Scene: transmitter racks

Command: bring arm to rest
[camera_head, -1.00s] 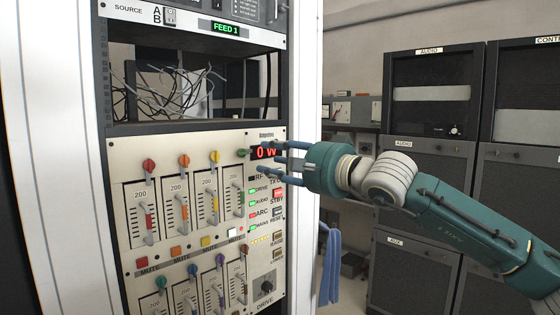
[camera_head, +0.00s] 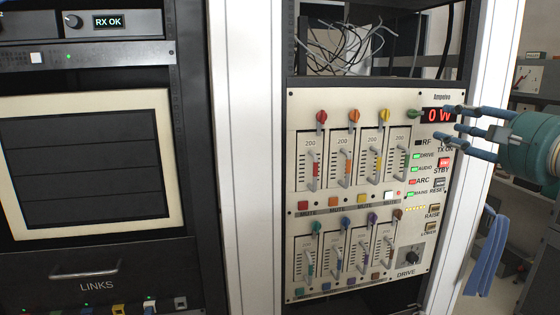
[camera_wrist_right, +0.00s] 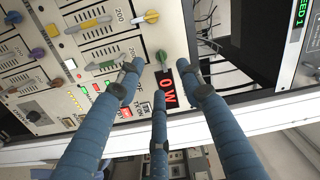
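My right gripper (camera_head: 468,121) comes in from the right in front of the upper right part of the transmitter panel (camera_head: 300,130). Its blue fingers are spread apart with nothing between them, near the red "0 W" display (camera_head: 436,115). In the right wrist view the fingers (camera_wrist_right: 160,95) point at the panel around the green knob (camera_wrist_right: 162,57) and the display (camera_wrist_right: 167,90). I cannot tell whether a fingertip touches the panel. My left gripper is in neither view.
Loose cables (camera_head: 345,50) fill the bay above the panel. A blue cloth-like thing (camera_head: 487,255) hangs at the right.

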